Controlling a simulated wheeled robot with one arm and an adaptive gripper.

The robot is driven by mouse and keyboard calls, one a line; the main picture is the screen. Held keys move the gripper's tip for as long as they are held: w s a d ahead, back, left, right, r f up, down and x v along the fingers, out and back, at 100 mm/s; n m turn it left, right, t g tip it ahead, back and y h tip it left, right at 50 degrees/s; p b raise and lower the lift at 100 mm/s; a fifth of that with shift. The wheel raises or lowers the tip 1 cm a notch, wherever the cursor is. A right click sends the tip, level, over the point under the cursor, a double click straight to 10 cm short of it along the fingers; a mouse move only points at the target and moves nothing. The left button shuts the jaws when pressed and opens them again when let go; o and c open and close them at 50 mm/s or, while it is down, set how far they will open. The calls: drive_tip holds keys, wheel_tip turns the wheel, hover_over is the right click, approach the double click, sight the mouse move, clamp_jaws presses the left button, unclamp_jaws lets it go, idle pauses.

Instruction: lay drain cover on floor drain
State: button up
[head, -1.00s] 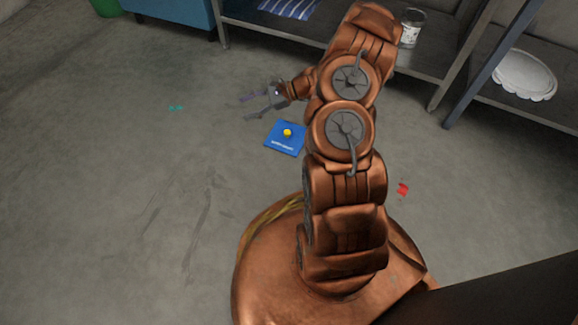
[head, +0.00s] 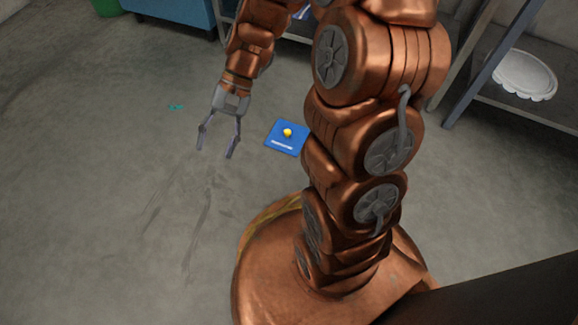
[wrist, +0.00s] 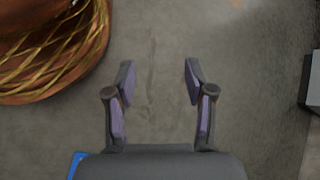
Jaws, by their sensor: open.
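No drain opening shows; whether one is under the cover is hidden. My gripper (head: 217,152) is open and empty, left of the cover and apart from it, with its fingers pointing down in the head view. In the wrist view the open fingers (wrist: 160,78) have only bare floor between them. A blue edge, likely of the cover (wrist: 76,164), shows at the bottom left there.
A shelf on the right holds a white scalloped plate (head: 522,76). A blue cabinet (head: 178,12) and a green bin (head: 107,7) stand at the back left. A small teal scrap (head: 176,107) lies on the floor. The left floor is otherwise clear.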

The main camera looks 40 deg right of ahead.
drive_tip(key=s+d+r+n+h, duration=0.2)
drive_tip(key=s+d+n+h, duration=0.1)
drive_tip(key=s, duration=0.5)
drive_tip(key=s+d+r+n+t+h, duration=0.1)
drive_tip(key=s+d+r+n+h, duration=0.1)
drive_tip(key=s, duration=0.6)
drive_tip(key=d+n+h, duration=0.1)
drive_tip(key=d+h, duration=0.1)
drive_tip(key=h, duration=0.1)
drive_tip(key=shift+d, duration=0.3)
drive_tip(key=shift+s, duration=0.1)
